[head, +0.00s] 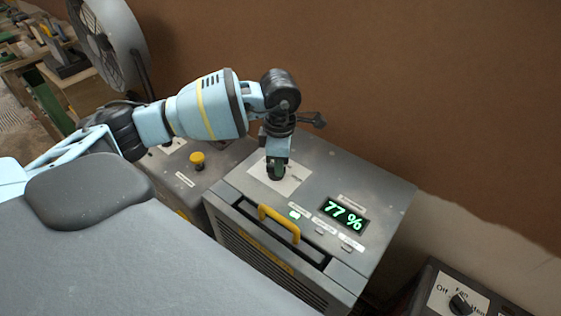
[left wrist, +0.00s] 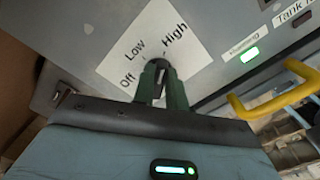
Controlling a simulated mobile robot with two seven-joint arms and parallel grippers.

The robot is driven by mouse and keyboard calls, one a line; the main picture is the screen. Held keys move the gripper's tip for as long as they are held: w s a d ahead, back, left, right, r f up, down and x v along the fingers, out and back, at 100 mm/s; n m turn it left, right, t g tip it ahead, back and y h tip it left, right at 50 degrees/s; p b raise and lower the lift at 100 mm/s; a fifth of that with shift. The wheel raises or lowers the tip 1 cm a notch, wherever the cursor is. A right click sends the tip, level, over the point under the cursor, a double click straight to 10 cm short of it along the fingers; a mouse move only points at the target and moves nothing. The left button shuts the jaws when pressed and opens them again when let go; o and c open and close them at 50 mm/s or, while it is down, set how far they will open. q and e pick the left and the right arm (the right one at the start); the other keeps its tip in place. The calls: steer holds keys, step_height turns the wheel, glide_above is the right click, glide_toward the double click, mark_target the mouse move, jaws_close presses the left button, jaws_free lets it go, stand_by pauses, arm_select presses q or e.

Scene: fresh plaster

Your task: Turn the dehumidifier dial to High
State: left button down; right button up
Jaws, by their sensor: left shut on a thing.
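The dehumidifier (head: 385,190) is a grey box with a yellow handle and a green display (head: 343,215) reading 77 %. A white dial plate (head: 294,176) lies on its top; in the left wrist view the plate (left wrist: 188,22) reads Off, Low and High. The dark dial (left wrist: 158,64) sits between my fingers, mostly hidden by them. My left gripper (head: 276,172) points down over the plate and is shut on the dial; its green fingers (left wrist: 161,88) also show in the left wrist view. I cannot tell which mark the dial points at. My right gripper is not in view.
A yellow knob (head: 197,159) stands on a grey unit left of the dehumidifier. A fan (head: 105,45) stands at the back left. Another unit with a Fan and Off dial (head: 460,303) is at the lower right. A green light (left wrist: 250,54) glows near the yellow handle (left wrist: 275,97).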

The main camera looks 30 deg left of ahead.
arm_select(q)
steer(key=shift+m, duration=0.3)
stand_by(0.4)
steer(key=c, duration=1.4)
jaws_free()
steer(key=shift+c, duration=0.2)
steer(key=shift+r, duration=0.1)
step_height(320, 180, up, 8)
steer(key=shift+f, duration=0.15)
steer(key=shift+s+f, duration=0.1)
steer(key=shift+s, duration=0.05)
